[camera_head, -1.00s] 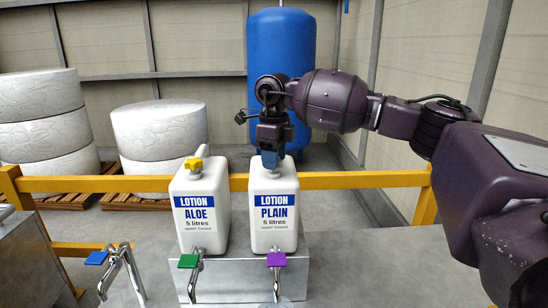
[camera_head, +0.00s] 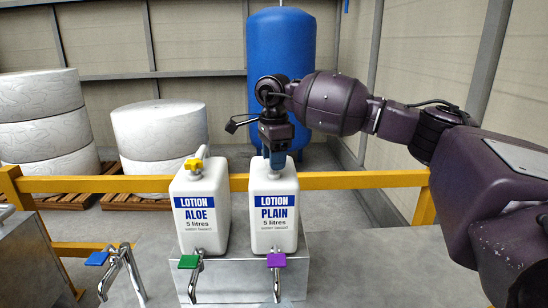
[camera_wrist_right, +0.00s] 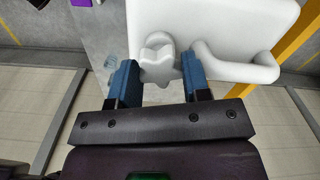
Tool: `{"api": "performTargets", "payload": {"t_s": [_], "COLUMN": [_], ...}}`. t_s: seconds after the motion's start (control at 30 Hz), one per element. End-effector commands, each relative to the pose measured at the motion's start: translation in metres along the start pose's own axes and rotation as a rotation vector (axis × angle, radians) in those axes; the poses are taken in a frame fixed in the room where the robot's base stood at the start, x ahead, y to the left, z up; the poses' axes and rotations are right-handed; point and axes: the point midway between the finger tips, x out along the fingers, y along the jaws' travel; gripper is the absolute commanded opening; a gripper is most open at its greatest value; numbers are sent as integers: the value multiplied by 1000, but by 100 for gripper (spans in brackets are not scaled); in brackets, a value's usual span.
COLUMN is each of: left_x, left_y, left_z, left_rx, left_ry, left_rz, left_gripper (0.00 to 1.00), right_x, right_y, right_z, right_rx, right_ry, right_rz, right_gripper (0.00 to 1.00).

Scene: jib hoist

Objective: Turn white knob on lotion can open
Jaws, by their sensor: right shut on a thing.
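The white lotion can labelled PLAIN (camera_head: 273,205) stands upright on a metal stand, with a purple-handled tap at its foot. My right gripper (camera_head: 277,160) points down at the top of this can. The can's white handle (camera_wrist_right: 240,68) is beside the knob. In the head view the gripper hides the knob. My left gripper is not in view.
A second white can labelled ALOE (camera_head: 202,215), with a yellow knob (camera_head: 193,164) and green tap, stands left of it. A blue-handled tap (camera_head: 118,270) is farther left. A yellow rail (camera_head: 350,180) runs behind the cans. A blue tank (camera_head: 281,50) stands beyond.

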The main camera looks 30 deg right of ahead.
Motion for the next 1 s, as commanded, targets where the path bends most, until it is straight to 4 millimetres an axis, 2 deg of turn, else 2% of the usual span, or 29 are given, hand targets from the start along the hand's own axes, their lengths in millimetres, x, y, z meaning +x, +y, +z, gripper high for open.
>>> {"api": "performTargets", "payload": {"t_s": [0.57, 0.6, 0.73, 1.0], "left_x": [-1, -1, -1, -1], "left_y": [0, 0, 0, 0], "left_z": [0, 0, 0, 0], "left_rx": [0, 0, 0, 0], "left_ry": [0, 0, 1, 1], "left_rz": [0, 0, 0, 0], "left_gripper": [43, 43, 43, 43], "right_x": [-2, -2, -2, -1], "right_y": [-1, -1, 0, 0], "right_z": [0, 0, 0, 0], "right_rx": [-29, -29, -29, -28], "right_ry": [-2, -2, -1, -1], "right_rz": [-4, -4, -3, -2], "right_gripper": [20, 50, 69, 69]}}
